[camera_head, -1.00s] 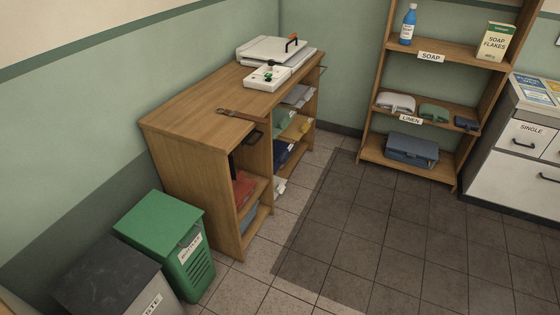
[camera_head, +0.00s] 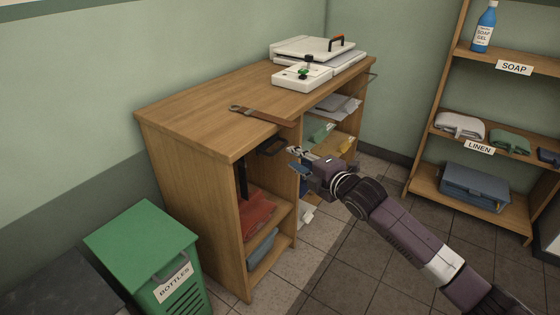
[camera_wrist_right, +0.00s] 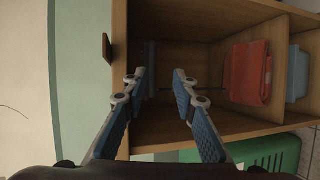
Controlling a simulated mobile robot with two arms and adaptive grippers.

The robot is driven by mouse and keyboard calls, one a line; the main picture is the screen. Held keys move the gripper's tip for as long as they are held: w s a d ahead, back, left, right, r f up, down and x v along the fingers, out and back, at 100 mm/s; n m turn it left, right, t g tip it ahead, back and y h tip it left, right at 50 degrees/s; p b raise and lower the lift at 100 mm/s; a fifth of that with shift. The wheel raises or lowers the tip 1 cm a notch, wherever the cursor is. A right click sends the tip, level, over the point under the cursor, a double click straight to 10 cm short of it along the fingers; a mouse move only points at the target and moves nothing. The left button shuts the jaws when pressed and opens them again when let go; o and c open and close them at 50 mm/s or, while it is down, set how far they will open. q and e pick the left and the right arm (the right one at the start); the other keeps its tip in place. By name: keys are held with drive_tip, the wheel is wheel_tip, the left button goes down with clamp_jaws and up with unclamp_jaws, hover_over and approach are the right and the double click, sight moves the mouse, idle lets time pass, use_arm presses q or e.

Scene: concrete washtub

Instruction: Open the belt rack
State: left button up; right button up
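The wooden counter (camera_head: 205,98) stands against the wall with open compartments below its top. A dark handle-like piece (camera_head: 271,147), which looks like the front of the belt rack, sits just under the top at the left compartment. A dark upright part (camera_head: 243,178) shows inside that compartment. My right gripper (camera_head: 293,161) is just right of the dark piece, with no clear contact. In the wrist view my right gripper (camera_wrist_right: 160,84) is open and empty, its fingers spread before the compartment. The left gripper is not in view.
A brown belt (camera_head: 262,114) lies on the counter top, near a white device (camera_head: 301,77). Red folded cloth (camera_head: 257,212) lies on the shelf inside. A green bottles bin (camera_head: 145,240) stands at the left. A shelf rack (camera_head: 470,190) stands at the right; tiled floor lies between.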

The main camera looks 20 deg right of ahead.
sight(280, 148)
drive_tip(key=shift+n, duration=0.3)
drive_tip(key=x, duration=0.2)
drive_tip(key=b+x, duration=0.1)
drive_tip(key=x, duration=0.2)
drive_tip(key=r+x, duration=0.1)
drive_tip(key=x, duration=0.1)
drive_tip(key=shift+w+a+b, duration=0.35)
drive_tip(key=shift+b, duration=0.05)
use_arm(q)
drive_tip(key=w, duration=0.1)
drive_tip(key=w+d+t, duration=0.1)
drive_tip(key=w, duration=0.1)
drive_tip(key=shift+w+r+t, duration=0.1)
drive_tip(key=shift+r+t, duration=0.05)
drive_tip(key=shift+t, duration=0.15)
use_arm(e)
clamp_jaws()
